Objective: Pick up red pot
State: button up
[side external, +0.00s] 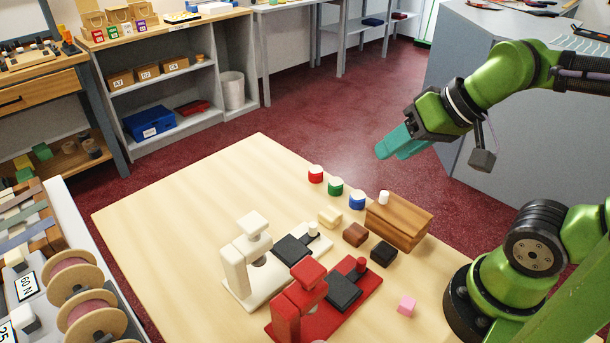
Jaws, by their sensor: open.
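The red pot (316,174) is a small round pot with a white band. It stands upright on the light wooden table (150,220), at the far end of a short row. A green pot (335,187) and a blue pot (357,200) stand beside it. My gripper (388,153) has teal fingers and hangs in the air above the table's far right side. It appears to the right of the red pot and higher, apart from it. The gripper is open, with nothing seen between its fingers.
A wooden box (400,225) with a white knob stands right of the pots. Cream, brown and black blocks lie before it. A white machine (245,255) and a red machine (300,300) stand nearer. The table's left part is clear.

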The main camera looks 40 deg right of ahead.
jog(key=o, duration=0.6)
jog(key=shift+c, duration=0.2)
